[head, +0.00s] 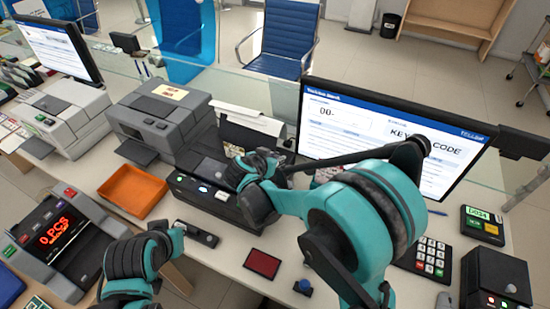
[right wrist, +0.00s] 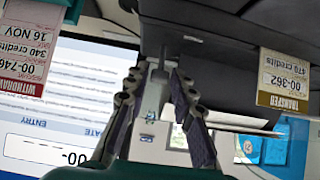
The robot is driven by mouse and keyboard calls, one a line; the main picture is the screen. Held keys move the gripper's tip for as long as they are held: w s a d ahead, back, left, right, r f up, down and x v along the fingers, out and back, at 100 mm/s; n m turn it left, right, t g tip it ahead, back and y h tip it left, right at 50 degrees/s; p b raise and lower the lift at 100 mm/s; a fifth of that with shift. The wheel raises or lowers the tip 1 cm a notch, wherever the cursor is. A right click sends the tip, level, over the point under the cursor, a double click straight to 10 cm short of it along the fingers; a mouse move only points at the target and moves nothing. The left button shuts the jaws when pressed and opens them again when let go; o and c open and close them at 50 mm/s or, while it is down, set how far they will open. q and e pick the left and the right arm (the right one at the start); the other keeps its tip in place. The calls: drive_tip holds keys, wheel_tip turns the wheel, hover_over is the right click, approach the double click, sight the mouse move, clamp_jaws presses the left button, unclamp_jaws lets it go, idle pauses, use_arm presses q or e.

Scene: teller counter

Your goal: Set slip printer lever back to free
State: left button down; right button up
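The slip printer (head: 205,183) is a dark, low machine with lit buttons, standing mid-counter left of the monitor. My right gripper (head: 250,178) is at its right side and hides the lever in the head view. In the right wrist view, a pale grey lever (right wrist: 155,92) stands between the fingertips of my right gripper (right wrist: 157,72). The fingers lean in and appear shut on it; exact contact is hard to see. The lever's position marks cannot be read. My left arm is at the lower left in the head view; its fingers are not visible.
A monitor (head: 385,135) stands close behind my right arm. A grey machine (head: 160,120) and an orange tray (head: 133,190) are to the left. A red pad (head: 262,264) and a keypad (head: 425,258) lie in front. Printed slips (right wrist: 285,77) show in the right wrist view.

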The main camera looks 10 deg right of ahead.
drive_tip(key=v, duration=1.2)
idle(0.4)
drive_tip(key=s+d+f+n+g+y, duration=0.1)
drive_tip(key=s+d+n+y, duration=0.5)
drive_tip(key=s+d, duration=0.7)
drive_tip(key=s+f, duration=0.1)
drive_tip(key=s, duration=0.3)
drive_tip(key=shift+d+n+g, duration=0.15)
drive_tip(key=shift+n+g, duration=0.15)
drive_tip(key=shift+n, duration=0.1)
